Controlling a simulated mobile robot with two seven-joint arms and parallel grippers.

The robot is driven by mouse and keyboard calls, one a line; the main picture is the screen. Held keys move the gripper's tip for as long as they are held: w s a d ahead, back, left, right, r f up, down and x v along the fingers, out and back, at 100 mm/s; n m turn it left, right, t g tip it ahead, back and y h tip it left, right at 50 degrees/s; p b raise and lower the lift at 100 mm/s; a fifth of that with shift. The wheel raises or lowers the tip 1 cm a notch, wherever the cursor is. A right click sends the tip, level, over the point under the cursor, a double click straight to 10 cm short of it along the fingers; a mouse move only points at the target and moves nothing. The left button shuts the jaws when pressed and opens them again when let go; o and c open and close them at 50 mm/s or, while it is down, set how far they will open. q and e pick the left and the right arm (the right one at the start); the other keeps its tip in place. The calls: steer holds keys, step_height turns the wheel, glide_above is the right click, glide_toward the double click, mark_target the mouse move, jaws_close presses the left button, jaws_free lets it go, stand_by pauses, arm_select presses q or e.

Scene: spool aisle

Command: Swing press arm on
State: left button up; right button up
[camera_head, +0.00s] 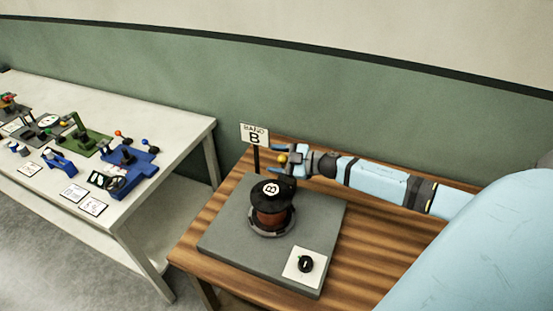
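A reddish-brown spool (270,219) stands upright in a dark ring on a grey plate (225,234). A black disc marked B (272,188) covers its top; I cannot tell whether this is part of the press arm. A small yellow knob (282,158) shows behind the disc, and what it is fixed to is mostly hidden. My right gripper (279,161) reaches in from the right behind the spool. Its blue fingertips stand apart on either side of the yellow knob, and contact is not clear. My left gripper is not in view.
A white panel with a black dial (305,264) sits at the plate's front right. The wooden table (340,272) is bare at right. A white table (178,128) at left holds several small devices.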

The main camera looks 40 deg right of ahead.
steer(key=shift+s+d+f, duration=0.1)
steer(key=shift+s+d, duration=0.2)
steer(key=shift+s, duration=0.2)
steer(key=b+v, duration=0.2)
steer(key=v, duration=1)
steer(key=shift+s+d+r, duration=0.2)
steer(key=shift+s, duration=0.05)
